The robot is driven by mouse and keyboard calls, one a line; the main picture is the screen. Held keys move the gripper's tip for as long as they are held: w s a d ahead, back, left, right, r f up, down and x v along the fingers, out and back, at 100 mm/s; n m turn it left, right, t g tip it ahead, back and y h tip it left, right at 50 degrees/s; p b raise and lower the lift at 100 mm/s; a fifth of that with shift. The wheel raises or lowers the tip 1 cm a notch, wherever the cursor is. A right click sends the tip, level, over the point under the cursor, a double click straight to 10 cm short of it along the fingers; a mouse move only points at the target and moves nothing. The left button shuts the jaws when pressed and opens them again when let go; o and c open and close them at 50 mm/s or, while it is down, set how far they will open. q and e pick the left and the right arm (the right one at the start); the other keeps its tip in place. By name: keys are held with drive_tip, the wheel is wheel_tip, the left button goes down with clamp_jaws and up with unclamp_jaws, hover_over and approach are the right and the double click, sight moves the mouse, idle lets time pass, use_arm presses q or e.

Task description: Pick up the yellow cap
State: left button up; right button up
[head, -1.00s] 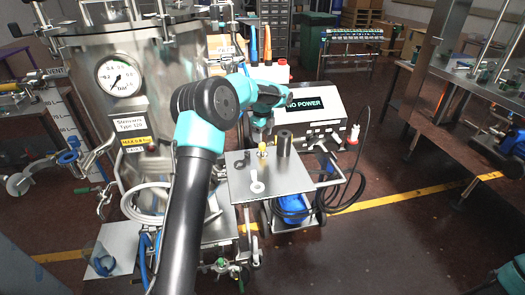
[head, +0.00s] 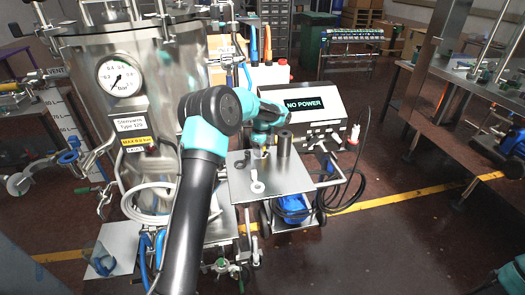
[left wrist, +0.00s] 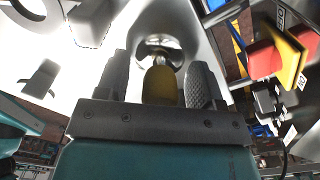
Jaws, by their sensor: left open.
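The yellow cap (left wrist: 160,86) shows between the two grey fingers of my left gripper (left wrist: 160,88) in the left wrist view. The fingers are open, one on each side of it, with a narrow gap visible at each side. In the head view my left gripper (head: 262,143) is low over the metal tray (head: 282,182), left of a dark upright cylinder (head: 284,144). The cap (head: 264,153) is only a small yellow patch there, mostly hidden by the gripper. My right gripper is out of view; only a bit of teal shows at the lower right edge.
A pale ring-ended part (head: 257,186) and a small dark part (head: 240,163) lie on the tray. A console reading NO POWER (head: 305,105) stands behind it. A steel vessel with a gauge (head: 120,76) stands left.

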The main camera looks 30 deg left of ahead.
use_arm(q)
drive_tip(key=shift+c, duration=0.3)
drive_tip(key=c, duration=1)
drive_tip(key=shift+r, duration=0.1)
wheel_tip(320, 180, up, 10)
drive_tip(key=shift+f, duration=0.1)
idle(0.5)
